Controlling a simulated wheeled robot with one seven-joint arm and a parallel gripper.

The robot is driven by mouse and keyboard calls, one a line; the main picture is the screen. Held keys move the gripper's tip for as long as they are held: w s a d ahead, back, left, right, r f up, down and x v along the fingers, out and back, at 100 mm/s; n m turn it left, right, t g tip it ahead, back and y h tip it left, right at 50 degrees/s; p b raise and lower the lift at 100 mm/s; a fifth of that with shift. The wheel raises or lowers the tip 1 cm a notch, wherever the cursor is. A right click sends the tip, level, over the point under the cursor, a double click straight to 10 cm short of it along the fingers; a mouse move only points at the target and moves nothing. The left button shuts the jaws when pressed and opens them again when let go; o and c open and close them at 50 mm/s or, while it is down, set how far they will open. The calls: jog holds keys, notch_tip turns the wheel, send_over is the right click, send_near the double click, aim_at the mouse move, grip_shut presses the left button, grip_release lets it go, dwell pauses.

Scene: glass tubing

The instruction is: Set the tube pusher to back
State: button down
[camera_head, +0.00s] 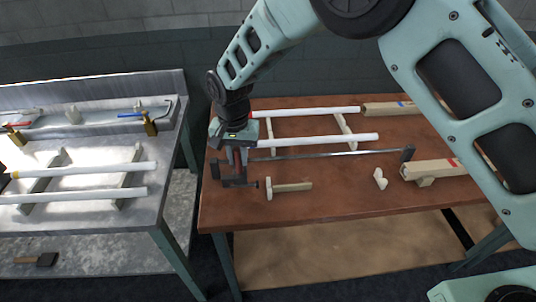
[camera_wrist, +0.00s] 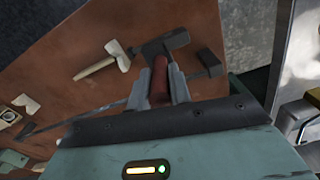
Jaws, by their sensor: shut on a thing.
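The tube pusher (camera_head: 236,182) appears as a dark block with a red handle at the left end of the brown table. It also shows in the wrist view (camera_wrist: 175,40), with the red handle (camera_wrist: 159,82) between my fingers. My gripper (camera_head: 238,160) points down and is shut on this handle. A thin metal rod (camera_head: 330,154) runs right from near the pusher to a dark end bracket (camera_head: 408,153). Another dark end piece (camera_head: 214,168) stands just left of my gripper. My fingers partly hide the handle and the rod's left end.
White tubes (camera_head: 330,139) lie on wooden rails behind the rod. A wooden mallet-like piece (camera_head: 290,187), a small wooden piece (camera_head: 380,179) and a wooden block (camera_head: 433,169) lie in front. A grey metal bench (camera_head: 90,212) with more tubes stands left, across a gap.

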jog(key=shift+a, duration=1.9)
jog(key=shift+r, duration=0.1)
jog(key=c, duration=1.3)
grip_release()
notch_tip(320, 180, up, 17)
jog(key=b, duration=0.3)
jog(key=shift+r+b, duration=0.15)
jog(key=shift+b, duration=0.15)
jog(key=shift+d, duration=0.1)
